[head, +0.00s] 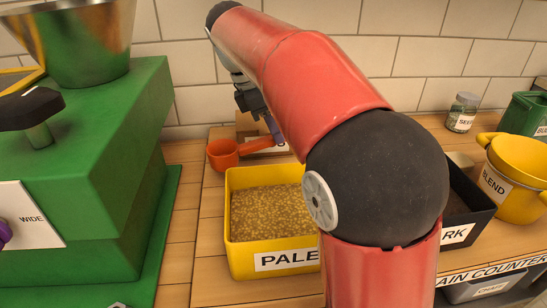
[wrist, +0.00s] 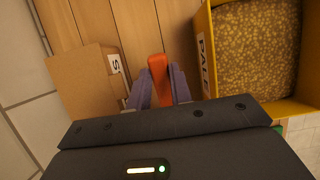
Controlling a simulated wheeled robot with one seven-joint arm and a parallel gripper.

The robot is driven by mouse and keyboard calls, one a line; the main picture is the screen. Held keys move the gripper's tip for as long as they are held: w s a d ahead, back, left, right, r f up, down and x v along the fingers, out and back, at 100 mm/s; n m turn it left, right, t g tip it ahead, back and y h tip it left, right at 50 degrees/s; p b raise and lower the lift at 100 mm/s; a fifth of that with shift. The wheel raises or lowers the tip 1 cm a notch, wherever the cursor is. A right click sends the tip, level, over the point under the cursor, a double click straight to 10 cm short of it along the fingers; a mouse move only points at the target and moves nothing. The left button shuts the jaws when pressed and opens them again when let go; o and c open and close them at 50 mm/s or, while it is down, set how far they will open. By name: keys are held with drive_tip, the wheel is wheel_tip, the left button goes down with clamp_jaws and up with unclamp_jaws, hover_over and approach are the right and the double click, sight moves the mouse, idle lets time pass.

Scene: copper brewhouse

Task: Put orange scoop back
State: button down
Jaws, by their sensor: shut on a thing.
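The orange scoop (head: 223,153) is at the back of the counter in the head view, its bowl to the left and its handle reaching right to my gripper. My gripper (head: 277,130) is mostly hidden behind my red arm there. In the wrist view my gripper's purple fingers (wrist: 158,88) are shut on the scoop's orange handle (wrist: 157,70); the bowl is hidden. A cardboard box (wrist: 82,88) with a partly visible label starting with S stands beside the fingers; it also shows behind the scoop in the head view (head: 246,122). I cannot tell whether the scoop touches anything below.
A yellow bin labelled PALE (head: 240,262), full of grain, stands in front of the scoop. A green mill (head: 115,150) is at left. A dark bin (head: 480,200), a yellow BLEND bucket (head: 515,190) and a jar (head: 463,112) are at right. A tiled wall closes the back.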

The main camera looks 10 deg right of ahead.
sight(272, 144)
drive_tip(key=shift+f+b, duration=0.55)
drive_tip(key=shift+f, duration=2.45)
drive_tip(key=c, duration=1.3)
unclamp_jaws()
drive_tip(key=shift+o, duration=0.2)
drive_tip(key=p+v, duration=0.3)
drive_tip(key=v, duration=0.9)
